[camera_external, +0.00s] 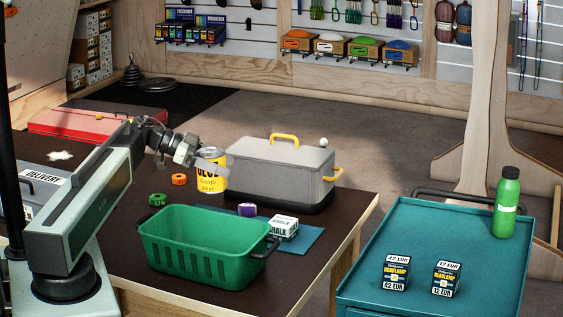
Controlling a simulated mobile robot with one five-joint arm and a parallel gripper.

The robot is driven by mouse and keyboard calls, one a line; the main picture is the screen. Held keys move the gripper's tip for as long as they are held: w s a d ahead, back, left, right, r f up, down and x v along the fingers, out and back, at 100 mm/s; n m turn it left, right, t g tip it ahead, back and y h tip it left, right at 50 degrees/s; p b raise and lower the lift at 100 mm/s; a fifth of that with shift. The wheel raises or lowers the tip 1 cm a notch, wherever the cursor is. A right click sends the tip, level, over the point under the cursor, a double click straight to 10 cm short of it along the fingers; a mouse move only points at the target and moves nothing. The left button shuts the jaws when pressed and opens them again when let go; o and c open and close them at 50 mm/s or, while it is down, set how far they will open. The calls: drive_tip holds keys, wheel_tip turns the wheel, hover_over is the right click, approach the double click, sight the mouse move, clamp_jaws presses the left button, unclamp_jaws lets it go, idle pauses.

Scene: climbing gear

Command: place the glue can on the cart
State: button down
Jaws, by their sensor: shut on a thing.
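The glue can (211,184) is yellow with dark lettering and a pale top. It is upright on or just above the dark table, left of the grey toolbox; I cannot tell if it touches the table. My gripper (213,160) is at the can's upper part and shut on it, partly covering its top. The cart (465,240) is teal with a raised rim and stands at the right, apart from the table. A green bottle (507,205) and two dark headlamp boxes (396,272) stand on it.
A green basket (205,245) stands at the table's front. A grey toolbox (283,170) with yellow handles is right of the can. A chalk box (284,228) and tape rolls (179,180) lie nearby. The cart's middle is clear.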

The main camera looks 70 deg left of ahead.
drive_tip(key=w+d+m+g+h, duration=0.2)
drive_tip(key=w+d+m+h, duration=0.1)
drive_tip(key=w+d, duration=1.45)
drive_tip(key=w+d+m+g+h+b, duration=0.15)
drive_tip(key=w+d, duration=0.25)
drive_tip(key=d, duration=0.8)
drive_tip(key=w+d+m+g+h+p, duration=0.1)
drive_tip(key=w+d+m+g+h, duration=0.2)
drive_tip(key=d, duration=0.9)
drive_tip(key=shift+n+t+y, duration=0.35)
drive_tip(key=shift+t+y, duration=0.3)
drive_tip(key=shift+t, duration=0.1)
drive_tip(key=w+f+b, duration=0.2)
drive_tip(key=w, duration=0.3)
drive_tip(key=w+f+b, duration=0.2)
drive_tip(key=w, duration=0.4)
drive_tip(key=w+f+b, duration=0.2)
drive_tip(key=w, duration=0.3)
drive_tip(key=shift+w+a+f, duration=0.15)
drive_tip(key=shift+w+a, duration=0.1)
drive_tip(key=shift+a, duration=0.15)
drive_tip(key=shift+r, duration=0.2)
drive_tip(key=shift+f, duration=0.15)
drive_tip(key=shift+c, duration=0.8)
unclamp_jaws()
